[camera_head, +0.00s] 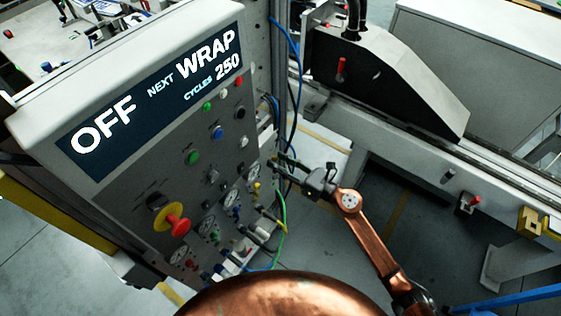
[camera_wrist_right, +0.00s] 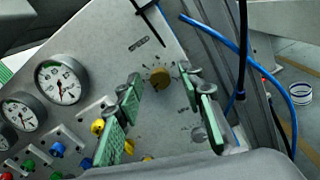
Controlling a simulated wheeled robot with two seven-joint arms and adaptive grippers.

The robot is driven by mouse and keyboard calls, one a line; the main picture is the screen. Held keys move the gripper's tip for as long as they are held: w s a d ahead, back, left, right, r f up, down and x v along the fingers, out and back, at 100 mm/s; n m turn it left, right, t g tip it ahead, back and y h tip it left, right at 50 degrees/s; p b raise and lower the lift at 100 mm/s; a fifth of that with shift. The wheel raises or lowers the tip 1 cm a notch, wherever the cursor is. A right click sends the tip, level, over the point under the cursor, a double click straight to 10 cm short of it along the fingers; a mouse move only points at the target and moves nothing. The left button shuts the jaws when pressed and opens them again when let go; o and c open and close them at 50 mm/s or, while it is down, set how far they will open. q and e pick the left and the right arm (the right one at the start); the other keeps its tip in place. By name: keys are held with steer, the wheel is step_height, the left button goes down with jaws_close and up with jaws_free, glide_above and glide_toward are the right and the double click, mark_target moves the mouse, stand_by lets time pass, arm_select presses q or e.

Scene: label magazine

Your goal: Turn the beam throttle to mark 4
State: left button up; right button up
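Contact is not visible. In the head view my right gripper (camera_head: 290,166) is at the panel's right edge, and the knob cannot be made out there. My left gripper is not in view.
The control panel (camera_head: 138,188) has a display reading OFF, NEXT WRAP, CYCLES 250. A red mushroom button (camera_head: 177,222), gauges (camera_wrist_right: 61,82) and coloured plugs crowd it. A blue hose (camera_wrist_right: 262,62) loops at right.

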steer(key=shift+c, duration=0.5)
jaws_close()
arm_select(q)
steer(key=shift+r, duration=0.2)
arm_select(e)
steer(key=m+p, duration=0.2)
steer(key=m, duration=0.1)
steer(key=shift+r+m+p, duration=0.15)
steer(key=shift+m+p, duration=0.15)
steer(key=shift+p, duration=0.05)
steer(key=m+p, duration=0.2)
steer(key=m, duration=0.1)
steer(key=shift+m, duration=0.4)
steer(key=m+p, duration=0.4)
steer(key=m, duration=0.1)
arm_select(q)
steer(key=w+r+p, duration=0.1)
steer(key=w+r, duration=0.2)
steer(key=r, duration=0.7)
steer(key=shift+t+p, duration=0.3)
steer(key=shift+p, duration=0.05)
arm_select(e)
steer(key=shift+f+m, duration=0.25)
steer(key=shift+m, duration=1.35)
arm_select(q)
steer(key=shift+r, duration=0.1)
